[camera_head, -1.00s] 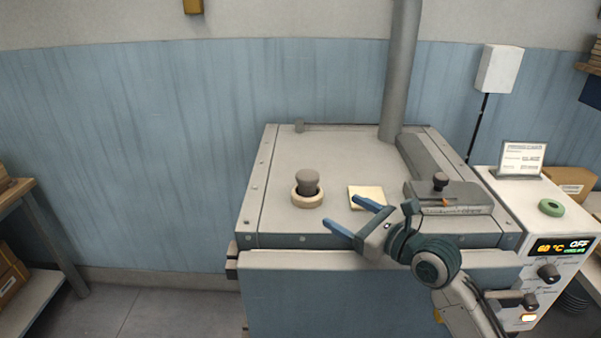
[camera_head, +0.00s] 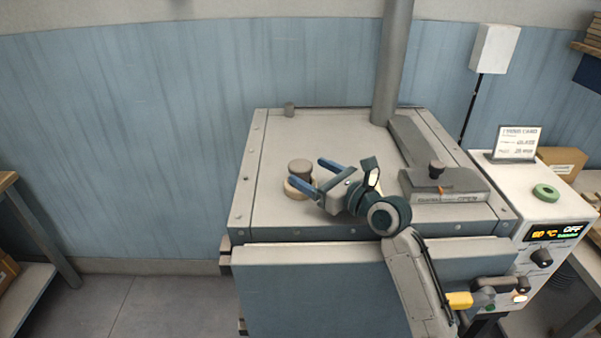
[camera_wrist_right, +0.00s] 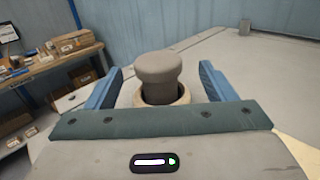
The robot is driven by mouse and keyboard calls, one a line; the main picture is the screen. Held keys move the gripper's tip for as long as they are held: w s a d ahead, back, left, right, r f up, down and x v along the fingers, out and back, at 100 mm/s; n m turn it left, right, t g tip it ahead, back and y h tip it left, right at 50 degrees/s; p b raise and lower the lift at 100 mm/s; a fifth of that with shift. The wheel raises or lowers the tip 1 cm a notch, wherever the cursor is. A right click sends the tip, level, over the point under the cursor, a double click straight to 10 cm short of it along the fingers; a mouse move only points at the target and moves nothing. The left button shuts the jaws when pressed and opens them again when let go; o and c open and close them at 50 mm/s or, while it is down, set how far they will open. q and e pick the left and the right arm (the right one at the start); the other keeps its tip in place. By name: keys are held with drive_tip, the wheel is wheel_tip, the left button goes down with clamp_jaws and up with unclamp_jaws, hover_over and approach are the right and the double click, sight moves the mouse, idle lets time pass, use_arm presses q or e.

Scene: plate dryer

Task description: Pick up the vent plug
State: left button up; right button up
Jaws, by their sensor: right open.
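The vent plug (camera_head: 300,168) is a grey-brown knob standing upright in a pale ring (camera_head: 293,190) on top of the dryer. In the right wrist view the plug (camera_wrist_right: 158,75) stands between the two blue fingers, with the ring (camera_wrist_right: 178,97) around its lower part. My right gripper (camera_head: 318,174) is open, with its fingers pointing at the plug from the right and one finger partly covering the ring. I cannot tell how far the fingertips reach past the plug. My left gripper is not in view.
The dryer top (camera_head: 345,135) is mostly clear. A grey pipe (camera_head: 392,70) rises at its back, and a slide block with a dark knob (camera_head: 436,170) sits at the right. The control box (camera_head: 545,215) stands beside it, with a green ring (camera_head: 546,193) on top.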

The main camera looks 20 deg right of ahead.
sight(310, 172)
drive_tip(key=p+x, duration=0.1)
drive_tip(key=x, duration=0.2)
drive_tip(key=shift+w+a+r, duration=0.15)
drive_tip(key=shift+w+a, duration=0.3)
drive_tip(key=shift+w, duration=0.1)
drive_tip(key=shift+s+d, duration=0.1)
drive_tip(key=shift+d, duration=0.05)
drive_tip(key=shift+c, duration=0.3)
drive_tip(key=c, duration=1.1)
